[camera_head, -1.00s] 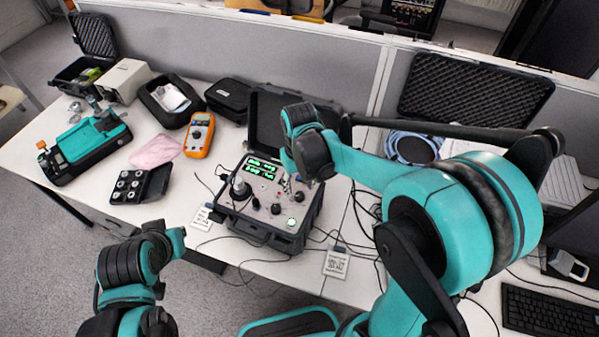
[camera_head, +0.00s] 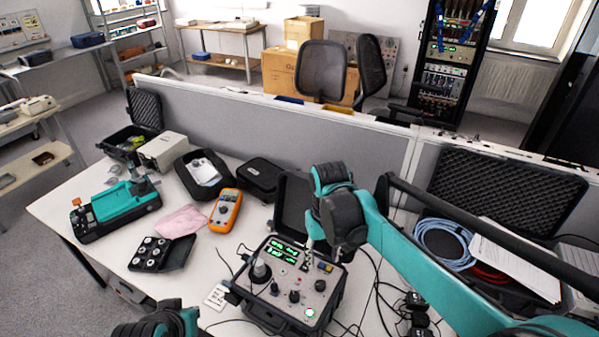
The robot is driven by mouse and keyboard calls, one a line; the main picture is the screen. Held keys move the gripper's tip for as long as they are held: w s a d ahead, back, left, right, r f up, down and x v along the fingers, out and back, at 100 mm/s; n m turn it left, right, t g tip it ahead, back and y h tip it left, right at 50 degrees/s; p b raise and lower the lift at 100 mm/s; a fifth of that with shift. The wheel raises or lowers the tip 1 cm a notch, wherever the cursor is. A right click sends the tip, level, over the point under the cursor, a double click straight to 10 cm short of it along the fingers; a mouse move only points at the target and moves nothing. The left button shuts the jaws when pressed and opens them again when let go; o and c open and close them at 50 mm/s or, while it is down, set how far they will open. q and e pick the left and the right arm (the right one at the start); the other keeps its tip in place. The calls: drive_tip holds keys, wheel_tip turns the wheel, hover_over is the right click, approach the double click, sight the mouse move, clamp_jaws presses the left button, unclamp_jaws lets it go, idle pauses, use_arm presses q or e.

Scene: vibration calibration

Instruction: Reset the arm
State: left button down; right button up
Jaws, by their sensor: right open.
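My right arm (camera_head: 410,265) comes in from the right and bends down at the wrist over the calibration box. My right gripper (camera_head: 308,257) is small and partly hidden by the wrist. It is open, just above the panel of the calibration box (camera_head: 291,289), near its lit green displays. I cannot tell whether its fingertips touch the panel. My left arm (camera_head: 158,324) shows only as a dark and teal joint at the bottom edge. Its gripper is out of view.
An orange multimeter (camera_head: 225,211), a teal device (camera_head: 118,211), a black case of round parts (camera_head: 160,252) and a pink cloth (camera_head: 187,219) lie left on the table. A grey partition (camera_head: 270,133) stands behind. An open case with blue cable (camera_head: 443,243) is at right.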

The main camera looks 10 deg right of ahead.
drive_tip(key=s+d+m+t, duration=0.1)
drive_tip(key=s+d+t, duration=0.1)
drive_tip(key=s, duration=0.3)
drive_tip(key=s+d+f+m+t+b, duration=0.1)
drive_tip(key=s+d+t, duration=0.2)
drive_tip(key=s+t, duration=0.2)
drive_tip(key=shift+s, duration=0.35)
drive_tip(key=shift+f, duration=0.15)
idle(2.2)
